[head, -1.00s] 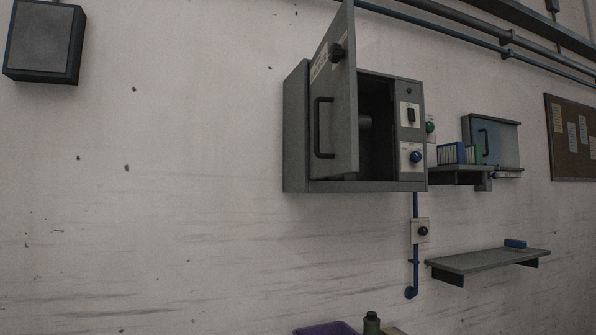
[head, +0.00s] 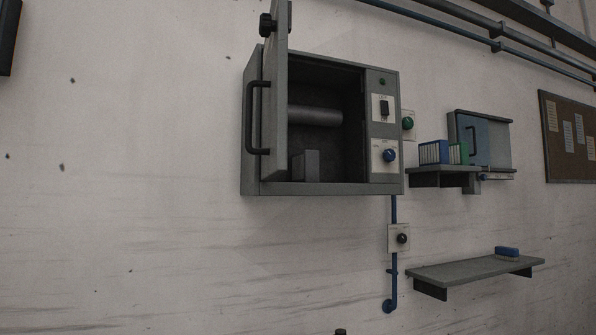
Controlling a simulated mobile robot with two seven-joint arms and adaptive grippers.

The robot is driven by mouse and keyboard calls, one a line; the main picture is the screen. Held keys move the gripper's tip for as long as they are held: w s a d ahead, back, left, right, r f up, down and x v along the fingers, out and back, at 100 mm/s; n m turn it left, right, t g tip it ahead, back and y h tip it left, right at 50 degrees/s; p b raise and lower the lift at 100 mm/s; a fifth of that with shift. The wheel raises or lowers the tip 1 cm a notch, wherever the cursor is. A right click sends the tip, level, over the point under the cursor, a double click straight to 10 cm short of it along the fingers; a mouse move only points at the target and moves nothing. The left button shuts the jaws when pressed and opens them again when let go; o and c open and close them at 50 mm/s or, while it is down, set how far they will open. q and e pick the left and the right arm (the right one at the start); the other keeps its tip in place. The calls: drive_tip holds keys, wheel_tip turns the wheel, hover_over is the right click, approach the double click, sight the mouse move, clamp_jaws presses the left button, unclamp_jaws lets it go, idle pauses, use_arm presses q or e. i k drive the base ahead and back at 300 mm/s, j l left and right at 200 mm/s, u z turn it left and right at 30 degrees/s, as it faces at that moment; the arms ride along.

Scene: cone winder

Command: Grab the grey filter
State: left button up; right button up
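A grey cabinet (head: 320,189) hangs on the wall, and its door (head: 274,110) stands open on the left side. Inside, a grey upright block (head: 306,166) stands on the cabinet floor at the front left; it may be the grey filter, but its details are too dark to tell. A grey horizontal cylinder (head: 315,116) is above it in the dark interior. Neither of my grippers is in view.
Right of the cabinet, a wall shelf (head: 425,170) holds blue (head: 433,152) and green (head: 458,154) filter-like blocks beside a grey-blue box (head: 487,142). A lower shelf (head: 470,270) carries a blue block (head: 507,252). A blue pipe (head: 393,213) runs down below the cabinet.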

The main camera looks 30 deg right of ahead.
sight(305, 163)
drive_tip(key=l+u, duration=0.25)
drive_tip(key=l, duration=0.75)
drive_tip(key=l+u, duration=0.1)
drive_tip(key=l, duration=1.9)
